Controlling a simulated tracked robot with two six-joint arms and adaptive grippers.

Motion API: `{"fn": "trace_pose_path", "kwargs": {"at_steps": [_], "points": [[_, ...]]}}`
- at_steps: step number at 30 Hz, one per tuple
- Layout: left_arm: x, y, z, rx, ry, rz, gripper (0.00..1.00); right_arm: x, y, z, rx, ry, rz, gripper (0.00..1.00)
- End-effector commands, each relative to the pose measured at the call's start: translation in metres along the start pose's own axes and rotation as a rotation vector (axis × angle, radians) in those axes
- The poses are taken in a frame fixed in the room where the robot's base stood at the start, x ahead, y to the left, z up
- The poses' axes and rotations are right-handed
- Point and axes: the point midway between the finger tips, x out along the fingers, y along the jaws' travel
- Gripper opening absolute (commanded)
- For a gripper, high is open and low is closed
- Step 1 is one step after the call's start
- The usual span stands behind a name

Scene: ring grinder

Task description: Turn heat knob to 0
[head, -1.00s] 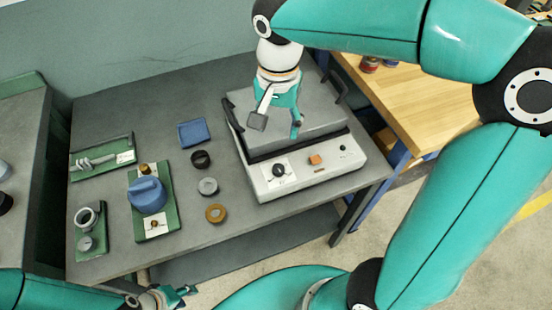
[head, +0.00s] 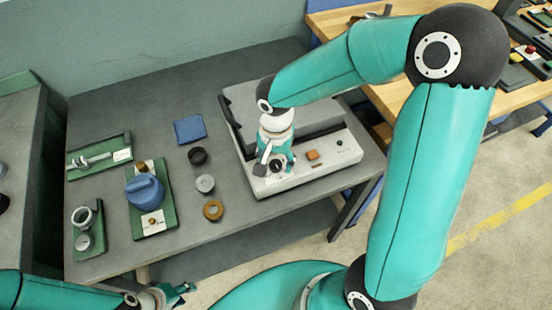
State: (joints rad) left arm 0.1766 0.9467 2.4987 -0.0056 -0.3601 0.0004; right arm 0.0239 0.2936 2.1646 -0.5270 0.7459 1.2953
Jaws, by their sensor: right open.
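The heat knob (head: 278,166) is a small black knob on a white plate on the front panel of the grey and white machine (head: 308,179). My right gripper (head: 276,168) is at the knob, with its fingers on either side of it. It is open, and whether a finger touches the knob cannot be told. The knob's pointer and scale are mostly hidden by the fingers. My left gripper (head: 176,291) is low at the picture's bottom edge, away from the machine, with its fingers apart.
An orange switch (head: 312,155) sits right of the knob. A black ring (head: 197,156), a grey ring (head: 205,184) and a brown ring (head: 213,210) lie left of the machine. A blue device (head: 145,192) stands on a green tray. A blue tray (head: 190,130) lies behind the rings.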

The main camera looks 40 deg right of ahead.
Motion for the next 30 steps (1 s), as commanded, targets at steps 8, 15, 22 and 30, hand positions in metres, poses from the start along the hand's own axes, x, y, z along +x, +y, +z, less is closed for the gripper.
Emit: {"fn": "trace_pose_path", "kwargs": {"at_steps": [8, 15, 22, 30], "points": [[0.0000, 0.0000, 0.0000, 0.000, 0.000, 0.000, 0.40, 0.0005, 0.0003, -0.0001, 0.000, 0.000, 0.001, 0.53], [0.0000, 0.0000, 0.0000, 0.000, 0.000, 0.000, 0.40, 0.0004, 0.0003, -0.0001, 0.000, 0.000, 0.000, 0.13], [0.0002, -0.0001, 0.0000, 0.000, 0.000, 0.000, 0.40, 0.0003, 0.0002, -0.0002, -0.003, 0.000, 0.000, 0.00], [0.0038, -0.0014, 0.0000, 0.000, 0.000, 0.000, 0.40, 0.0011, -0.0002, -0.0002, -0.064, 0.000, 0.000, 0.00]]}}
